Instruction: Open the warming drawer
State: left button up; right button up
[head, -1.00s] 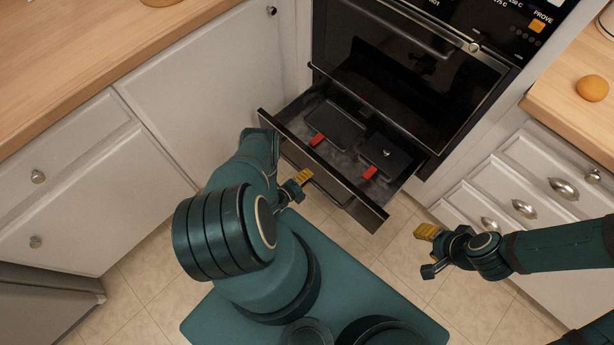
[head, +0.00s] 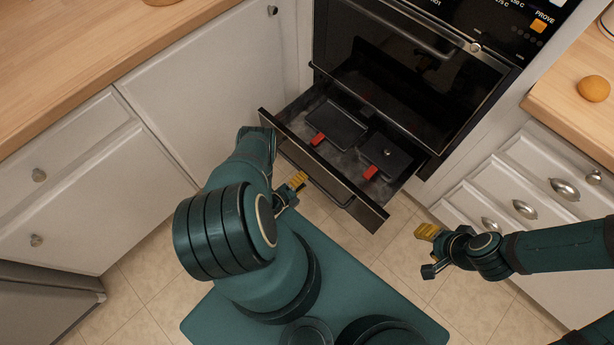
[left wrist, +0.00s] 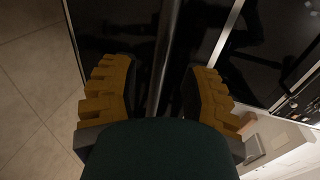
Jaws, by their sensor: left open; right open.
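The warming drawer (head: 350,190) is pulled out below the oven, its dark front panel and bar handle facing me. Inside lie two dark pans with red handles. My left gripper (head: 298,184) is just in front of the drawer front, near its left part, partly hidden by my own arm. In the left wrist view, the open fingers of my left gripper (left wrist: 158,95) stand on either side of the bar handle (left wrist: 166,50), with gaps to it. My right gripper (head: 428,252) is open and empty above the floor, right of the drawer.
The dark oven door (head: 400,75) above is shut. White cabinets (head: 205,95) stand at the left, and drawers with metal pulls (head: 525,205) at the right. An orange round object (head: 593,88) lies on the right counter. Tiled floor lies below.

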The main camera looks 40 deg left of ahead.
aim_at(315, 159)
pick_arm(q)
jog(key=v, duration=0.8)
jog(key=shift+s, duration=0.4)
jog(key=shift+r, duration=0.1)
jog(key=w+r+n+g, duration=0.1)
jog(key=w+r+n, duration=0.1)
jog(key=w+n, duration=0.1)
jog(key=w+r+n+g, duration=0.2)
jog(key=w+n, duration=0.1)
jog(key=w, duration=0.3)
jog(key=w+r+n+g+y, duration=0.1)
jog(key=w+r+n+g, duration=0.1)
jog(key=w, duration=0.2)
jog(key=shift+w+d+r+n, duration=0.15)
jog(key=shift+r+n, duration=0.05)
jog(key=shift+n, duration=0.2)
jog(key=w+d+r+n, duration=0.1)
jog(key=d+r+n+g, duration=0.1)
jog(key=shift+w+d+r, duration=0.3)
jog(key=shift+w+r, duration=0.1)
jog(key=s+d+r+n+g+h, duration=0.1)
jog(key=s+d+r+n+g, duration=0.3)
jog(key=d+r, duration=0.6)
jog(key=s+d+r+n+g+h, duration=0.2)
jog(key=s+d+r+n+g, duration=0.2)
jog(key=d+r, duration=0.5)
jog(key=shift+s+d+r+n+h, duration=0.35)
jog(key=shift+s+d+n, duration=0.1)
jog(key=shift+d+n, duration=0.45)
